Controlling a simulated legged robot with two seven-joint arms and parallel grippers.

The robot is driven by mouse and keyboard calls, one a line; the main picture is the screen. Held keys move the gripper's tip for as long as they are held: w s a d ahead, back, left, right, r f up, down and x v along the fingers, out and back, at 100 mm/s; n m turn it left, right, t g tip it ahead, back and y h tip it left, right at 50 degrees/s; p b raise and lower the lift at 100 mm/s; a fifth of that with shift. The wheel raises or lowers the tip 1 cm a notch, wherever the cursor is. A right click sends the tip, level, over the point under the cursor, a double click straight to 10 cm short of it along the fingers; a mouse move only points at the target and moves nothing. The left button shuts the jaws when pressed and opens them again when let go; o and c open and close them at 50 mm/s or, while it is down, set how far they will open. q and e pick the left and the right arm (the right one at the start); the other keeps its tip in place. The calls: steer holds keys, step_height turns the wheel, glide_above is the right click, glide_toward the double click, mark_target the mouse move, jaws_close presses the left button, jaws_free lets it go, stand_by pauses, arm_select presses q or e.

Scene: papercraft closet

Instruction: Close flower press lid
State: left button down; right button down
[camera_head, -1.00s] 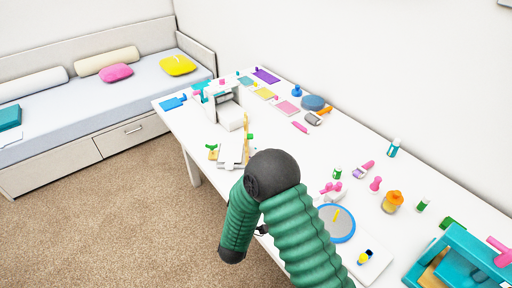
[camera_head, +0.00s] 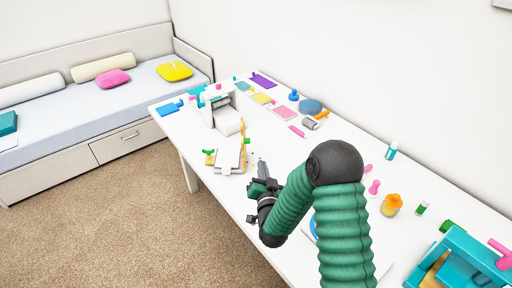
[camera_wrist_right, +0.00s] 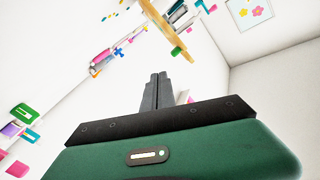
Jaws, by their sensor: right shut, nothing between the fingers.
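The flower press (camera_head: 229,166) lies on the white table near its front edge, left of my right gripper. It is a pale flat base with green and yellow knobs at its left end. Its wooden lid (camera_head: 243,131) stands upright at the right side of the base, seen nearly edge-on. What looks like the lid shows in the right wrist view (camera_wrist_right: 168,31), beyond the fingertips. My right gripper (camera_head: 262,163) is shut and empty, apart from the press and to its right. Its shut fingers also show in the wrist view (camera_wrist_right: 158,78). My left gripper is out of view.
A white device (camera_head: 222,112) stands behind the press. Coloured sheets, a grey-blue disc (camera_head: 311,106) and small craft items lie along the wall side. An orange jar (camera_head: 391,204) and a teal frame (camera_head: 465,260) are at right. My right arm hides part of the table's front.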

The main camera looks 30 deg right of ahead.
mark_target(247, 139)
steer(key=s+d+r+m+t+y, duration=0.1)
steer(key=s+d+m+y, duration=0.3)
steer(key=m, duration=0.6)
steer(key=w+h, duration=0.1)
steer(key=w, duration=1.3)
steer(key=shift+w+f, duration=0.1)
